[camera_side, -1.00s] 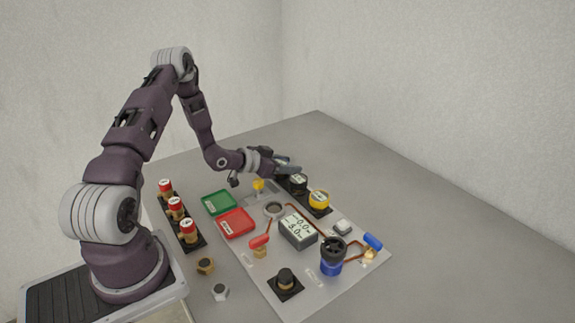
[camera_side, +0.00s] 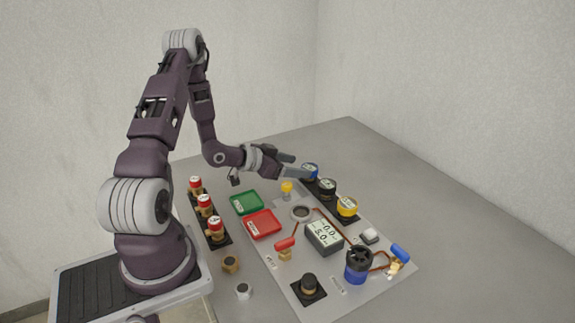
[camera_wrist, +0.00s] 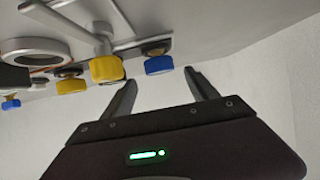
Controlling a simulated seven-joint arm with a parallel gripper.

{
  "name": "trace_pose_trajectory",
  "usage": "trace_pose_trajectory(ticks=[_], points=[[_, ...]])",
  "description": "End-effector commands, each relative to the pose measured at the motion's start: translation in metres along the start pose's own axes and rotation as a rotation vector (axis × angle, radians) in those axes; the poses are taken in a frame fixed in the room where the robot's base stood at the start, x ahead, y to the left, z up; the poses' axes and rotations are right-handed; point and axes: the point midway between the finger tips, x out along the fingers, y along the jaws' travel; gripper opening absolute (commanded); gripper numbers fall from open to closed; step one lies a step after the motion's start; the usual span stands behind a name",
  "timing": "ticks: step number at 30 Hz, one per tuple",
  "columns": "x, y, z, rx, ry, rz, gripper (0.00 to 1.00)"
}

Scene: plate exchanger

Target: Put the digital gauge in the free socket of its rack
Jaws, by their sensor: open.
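A dark grey box with a digital readout (camera_side: 323,234) lies on the grey panel in the side view. A black rack at the panel's back right edge bears a blue-rimmed gauge (camera_side: 310,171), a black gauge (camera_side: 327,188) and a yellow gauge (camera_side: 347,206). I cannot tell which of these is the digital gauge, nor make out a free socket. My gripper (camera_side: 300,166) is open and empty, just above and left of the blue-rimmed gauge in the side view.
A yellow knob (camera_side: 287,187), a grey ring (camera_side: 302,213), a red-handled valve (camera_side: 285,247) and a blue-and-black round fitting (camera_side: 358,264) stand on the panel. Green (camera_side: 246,203) and red (camera_side: 262,224) trays lie left of it. The table behind the rack is clear.

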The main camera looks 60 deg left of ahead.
Motion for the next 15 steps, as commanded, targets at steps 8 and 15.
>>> trace_pose_trajectory(ticks=[8, 15], points=[[-0.030, 0.001, -0.006, 0.027, -0.024, -0.006, 0.68], [-0.053, 0.032, -0.087, 0.244, -0.317, -0.165, 0.68]])
